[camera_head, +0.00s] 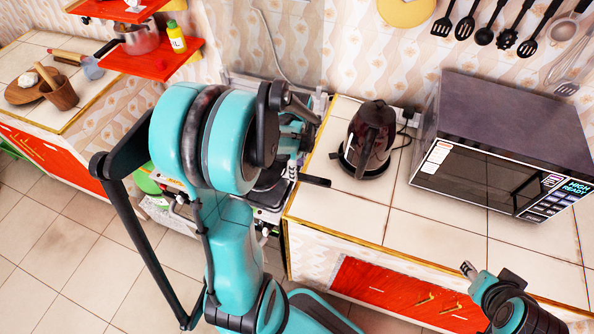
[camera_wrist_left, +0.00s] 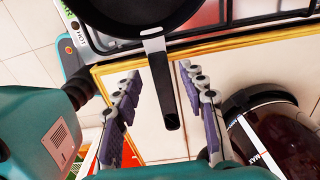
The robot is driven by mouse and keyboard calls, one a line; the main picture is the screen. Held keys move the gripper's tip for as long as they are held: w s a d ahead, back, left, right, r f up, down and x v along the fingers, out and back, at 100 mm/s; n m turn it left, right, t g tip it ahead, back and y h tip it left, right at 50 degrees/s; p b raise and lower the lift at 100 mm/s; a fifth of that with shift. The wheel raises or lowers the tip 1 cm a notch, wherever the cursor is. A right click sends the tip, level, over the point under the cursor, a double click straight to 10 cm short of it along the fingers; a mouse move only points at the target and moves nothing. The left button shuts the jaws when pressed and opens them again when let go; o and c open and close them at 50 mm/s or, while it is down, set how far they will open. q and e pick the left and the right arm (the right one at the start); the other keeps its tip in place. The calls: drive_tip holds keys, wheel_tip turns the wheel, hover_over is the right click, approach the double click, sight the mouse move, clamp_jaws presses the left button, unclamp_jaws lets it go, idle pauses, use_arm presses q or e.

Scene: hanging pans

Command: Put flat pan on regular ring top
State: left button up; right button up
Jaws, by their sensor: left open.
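The flat pan, black with a long dark handle, shows at the top of the left wrist view (camera_wrist_left: 140,12). In the head view its handle (camera_head: 314,180) sticks out to the right from behind my left arm, over the stove's edge. My left gripper (camera_wrist_left: 160,72) is open, with one finger on each side of the handle, and a gap shows on both sides. In the head view the left gripper (camera_head: 294,160) is partly covered by its own arm. My right gripper (camera_head: 488,273) is at the lower right, apart from the pan. I cannot make out the regular ring top.
A dark kettle (camera_head: 370,140) stands on the tiled counter (camera_head: 440,215) right of the stove, close to the left gripper. A microwave (camera_head: 500,150) stands farther right. The stove grate (camera_wrist_left: 240,14) is partly visible. Red shelves (camera_head: 150,62) hang at the left.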

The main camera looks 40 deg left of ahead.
use_arm(q)
wheel_tip(320, 180, up, 8)
drive_tip(key=f+p, duration=0.1)
drive_tip(key=p, duration=0.1)
drive_tip(key=s+d+r+n+t, duration=0.2)
drive_tip(key=d+r+n+t, duration=0.1)
drive_tip(key=d+n, duration=0.4)
drive_tip(key=s+d+r+n+t, duration=0.3)
drive_tip(key=d+r+n+t, duration=0.1)
drive_tip(key=d+n, duration=0.3)
drive_tip(key=shift+s+d+r, duration=0.15)
drive_tip(key=shift+d+r, duration=0.45)
drive_tip(key=shift+d, duration=0.6)
